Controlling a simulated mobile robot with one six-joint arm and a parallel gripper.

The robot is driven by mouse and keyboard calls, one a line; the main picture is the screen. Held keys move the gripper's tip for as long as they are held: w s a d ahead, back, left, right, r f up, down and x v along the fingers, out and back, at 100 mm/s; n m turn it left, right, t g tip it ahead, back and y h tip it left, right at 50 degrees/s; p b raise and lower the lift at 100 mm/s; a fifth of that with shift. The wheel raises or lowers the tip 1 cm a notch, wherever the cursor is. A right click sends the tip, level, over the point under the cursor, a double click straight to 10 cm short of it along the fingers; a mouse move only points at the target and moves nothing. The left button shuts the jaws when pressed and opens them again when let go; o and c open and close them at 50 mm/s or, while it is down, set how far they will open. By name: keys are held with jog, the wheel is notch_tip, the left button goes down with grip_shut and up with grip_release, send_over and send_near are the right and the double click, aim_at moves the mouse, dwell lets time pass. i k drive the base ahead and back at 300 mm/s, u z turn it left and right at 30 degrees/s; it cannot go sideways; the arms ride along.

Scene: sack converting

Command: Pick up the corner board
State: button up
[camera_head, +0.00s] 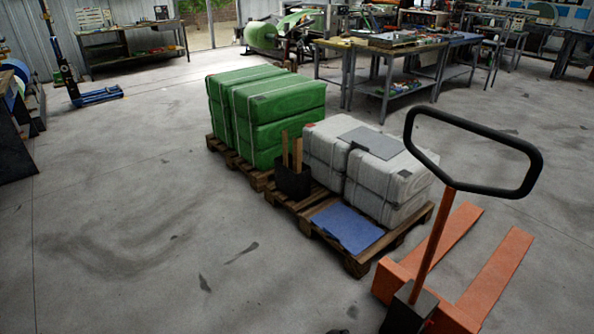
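Two tan upright strips (298,155), which look like corner boards, stand in a black open box (292,183). They lean slightly and their lower ends are hidden inside the box. The box stands on a wooden pallet (353,264), between green wrapped bales (277,125) and white wrapped bales (391,186). My gripper is not in view.
A blue flat sheet (346,228) lies on the pallet's near end, and a grey sheet (371,142) lies on the white bales. An orange pallet jack (482,276) with a black loop handle stands at the right front. The concrete floor (130,220) at left is clear. Workbenches (385,55) stand behind.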

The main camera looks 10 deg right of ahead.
aim_at(297, 143)
jog(key=u, duration=0.1)
jog(key=i, duration=1.45)
jog(key=u, duration=0.5)
jog(key=i, duration=0.75)
jog(key=u, duration=0.65)
jog(key=i, duration=0.95)
jog(key=u, duration=0.3)
